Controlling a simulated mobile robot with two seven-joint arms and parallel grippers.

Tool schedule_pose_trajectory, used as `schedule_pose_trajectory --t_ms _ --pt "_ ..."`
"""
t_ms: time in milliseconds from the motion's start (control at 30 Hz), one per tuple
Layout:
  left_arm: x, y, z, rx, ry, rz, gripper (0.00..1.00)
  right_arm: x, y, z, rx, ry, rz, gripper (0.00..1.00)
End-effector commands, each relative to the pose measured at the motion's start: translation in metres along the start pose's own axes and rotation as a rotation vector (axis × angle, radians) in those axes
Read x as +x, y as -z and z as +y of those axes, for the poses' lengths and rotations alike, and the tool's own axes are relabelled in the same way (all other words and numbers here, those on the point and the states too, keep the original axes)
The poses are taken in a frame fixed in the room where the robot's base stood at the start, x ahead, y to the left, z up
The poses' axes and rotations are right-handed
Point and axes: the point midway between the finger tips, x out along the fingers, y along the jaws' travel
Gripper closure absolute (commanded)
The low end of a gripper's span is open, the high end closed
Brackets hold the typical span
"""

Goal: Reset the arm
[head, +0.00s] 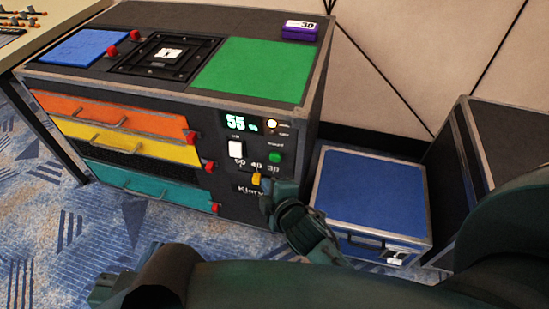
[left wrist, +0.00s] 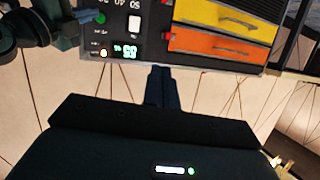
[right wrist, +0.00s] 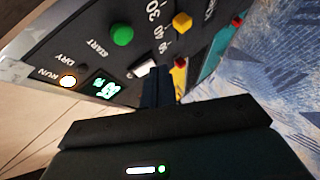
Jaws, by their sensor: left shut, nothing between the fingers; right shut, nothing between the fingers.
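My right gripper (head: 264,183) is at the front of the black cabinet's control panel, just beside the yellow knob (head: 256,179). In the right wrist view its fingers (right wrist: 158,75) are shut and empty. They overlap the view between the white switch (right wrist: 146,68) and the yellow knob (right wrist: 182,22); I cannot tell if they touch the panel. My left gripper shows in the left wrist view, its fingers (left wrist: 160,75) shut and empty, pointing toward the cabinet's front. In the head view I cannot make out its fingertips.
The cabinet has orange (head: 115,113), yellow (head: 125,140) and teal (head: 150,187) drawers. The panel has a lit display (head: 240,123) and green button (head: 275,157). A blue case (head: 368,195) stands right of it. Patterned carpet (head: 50,240) is open at left.

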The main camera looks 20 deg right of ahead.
Motion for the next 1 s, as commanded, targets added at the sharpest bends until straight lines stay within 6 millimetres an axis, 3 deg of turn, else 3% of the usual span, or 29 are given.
schedule_pose_trajectory --t_ms 400,533,667,1000 --pt "-0.002 -0.003 0.002 -0.014 0.002 -0.009 1.00 0.000 0.000 0.000 0.000 0.000 0.000 1.00" --pt "-0.004 0.005 0.001 -0.018 0.002 -0.023 1.00 -0.011 0.002 0.007 0.047 0.013 0.003 1.00" --pt "-0.011 0.025 -0.004 -0.035 0.008 -0.061 1.00 -0.043 0.007 0.024 0.211 0.055 0.012 1.00" --pt "-0.033 0.063 -0.017 -0.113 0.039 -0.213 1.00 -0.157 0.024 0.072 0.863 0.201 -0.004 1.00"
